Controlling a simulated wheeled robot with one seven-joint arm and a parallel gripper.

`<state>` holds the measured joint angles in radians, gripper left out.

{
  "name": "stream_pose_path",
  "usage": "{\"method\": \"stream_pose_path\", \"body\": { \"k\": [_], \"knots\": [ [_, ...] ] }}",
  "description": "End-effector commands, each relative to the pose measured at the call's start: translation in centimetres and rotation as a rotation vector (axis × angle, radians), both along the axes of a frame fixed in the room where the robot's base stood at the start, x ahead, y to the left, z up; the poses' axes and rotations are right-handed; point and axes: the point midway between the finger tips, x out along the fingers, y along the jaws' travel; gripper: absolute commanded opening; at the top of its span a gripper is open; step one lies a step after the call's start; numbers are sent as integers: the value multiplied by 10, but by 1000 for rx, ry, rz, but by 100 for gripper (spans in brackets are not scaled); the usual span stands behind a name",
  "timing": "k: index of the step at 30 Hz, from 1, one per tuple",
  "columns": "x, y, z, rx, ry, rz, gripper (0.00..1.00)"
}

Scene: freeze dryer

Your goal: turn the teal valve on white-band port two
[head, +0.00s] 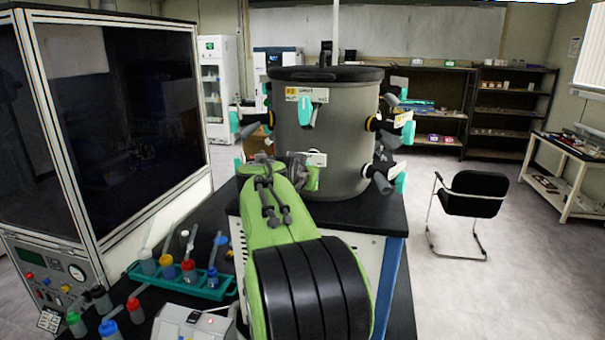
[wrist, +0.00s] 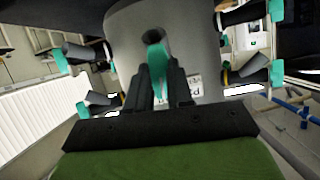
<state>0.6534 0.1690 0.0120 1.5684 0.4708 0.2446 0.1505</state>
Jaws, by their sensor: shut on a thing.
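The grey drum (head: 335,135) with a black lid stands on the bench, with several ports bearing teal valves around its side. In the wrist view, my gripper (wrist: 160,82) is shut on a teal valve (wrist: 157,62), its two dark fingers on either side of the handle. A white label (wrist: 195,88) is partly visible beside the fingers. In the head view my green arm hides the gripper and most of that lower front port; a white label (head: 316,159) shows just above. The band colour of the held port cannot be told.
Another teal valve (head: 306,110) hangs on the upper front of the drum. More valves (head: 408,131) stick out at the right. A teal rack (head: 205,287) with bottles stands left of my arm. A glass-fronted cabinet (head: 125,110) fills the left. A black chair (head: 474,194) stands right.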

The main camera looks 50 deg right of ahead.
Motion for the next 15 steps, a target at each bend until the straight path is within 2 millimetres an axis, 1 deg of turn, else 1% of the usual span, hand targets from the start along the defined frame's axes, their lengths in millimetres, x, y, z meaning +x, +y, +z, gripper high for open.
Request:
{"method": "stream_pose_path", "body": {
  "k": [6, 15],
  "knots": [
    [1, 0, 2, -24, 46, 2, 0],
    [1, 0, 2, -31, 59, 0, 0]
  ]
}}
